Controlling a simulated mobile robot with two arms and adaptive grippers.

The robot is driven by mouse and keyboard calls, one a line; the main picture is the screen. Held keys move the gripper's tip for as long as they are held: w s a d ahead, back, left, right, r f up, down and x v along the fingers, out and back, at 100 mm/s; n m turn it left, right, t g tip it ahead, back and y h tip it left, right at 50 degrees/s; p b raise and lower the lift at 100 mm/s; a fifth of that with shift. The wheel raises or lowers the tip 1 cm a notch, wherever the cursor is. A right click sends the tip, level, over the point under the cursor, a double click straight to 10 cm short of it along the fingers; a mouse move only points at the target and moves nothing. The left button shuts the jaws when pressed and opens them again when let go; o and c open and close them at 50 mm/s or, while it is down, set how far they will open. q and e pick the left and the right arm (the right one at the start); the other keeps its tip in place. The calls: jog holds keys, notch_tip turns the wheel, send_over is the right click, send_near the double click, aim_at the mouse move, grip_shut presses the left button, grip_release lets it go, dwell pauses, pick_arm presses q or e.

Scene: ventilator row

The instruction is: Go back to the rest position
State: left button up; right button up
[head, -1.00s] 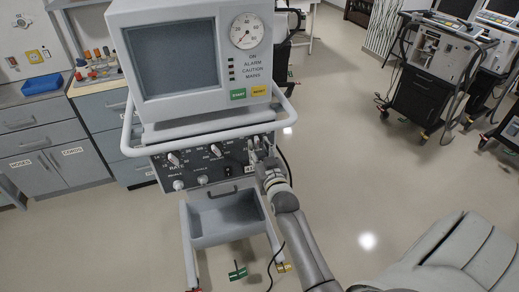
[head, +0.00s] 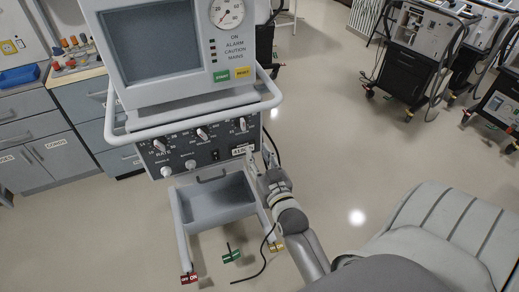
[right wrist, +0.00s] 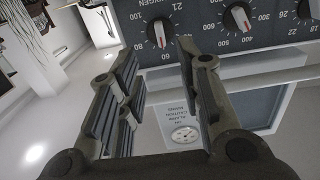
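The ventilator (head: 193,95) stands at centre left, with a grey screen above a dark panel of knobs. Its rightmost large knob (head: 241,124) is uncovered. My right gripper (head: 262,160) is beside the panel's lower right corner, apart from that knob. In the right wrist view my right gripper (right wrist: 157,62) has its two fingers spread with nothing between them. A knob (right wrist: 160,32) marked 21 to 100 and another knob (right wrist: 238,16) show past the fingertips. My left gripper is not in view.
A white rail (head: 205,128) runs round the ventilator above the panel. An open grey drawer (head: 217,203) and a black cable (head: 262,265) are below. A padded grey chair or bed (head: 440,235) is at lower right. Other ventilators (head: 430,55) stand at back right. Floor between is clear.

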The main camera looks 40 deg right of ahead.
jog(key=shift+s, duration=0.2)
jog(key=shift+a+f, duration=0.1)
dwell(0.4)
jog(key=s+a+f+n+g+y, duration=0.1)
jog(key=s+a+f+g+y, duration=0.2)
jog(key=f, duration=0.8)
jog(key=s+a+f+n+g, duration=0.1)
jog(key=s+a+f+g, duration=0.2)
jog(key=f, duration=0.8)
jog(key=s+a+f+n+g+y, duration=0.15)
jog(key=s+a+f, duration=0.3)
jog(key=f, duration=0.55)
jog(key=s+f+g, duration=0.3)
jog(key=s+f, duration=0.3)
jog(key=s, duration=0.4)
jog(key=s+f+n+g, duration=0.1)
jog(key=s+f+g, duration=0.1)
jog(key=s+f, duration=0.4)
jog(key=s+f+n+g, duration=0.1)
jog(key=s+f+g, duration=0.2)
jog(key=s, duration=1.1)
notch_tip(320, 180, down, 3)
jog(key=shift+f+g+y, duration=0.2)
jog(key=shift+g+y, duration=0.15)
jog(key=shift+w, duration=0.1)
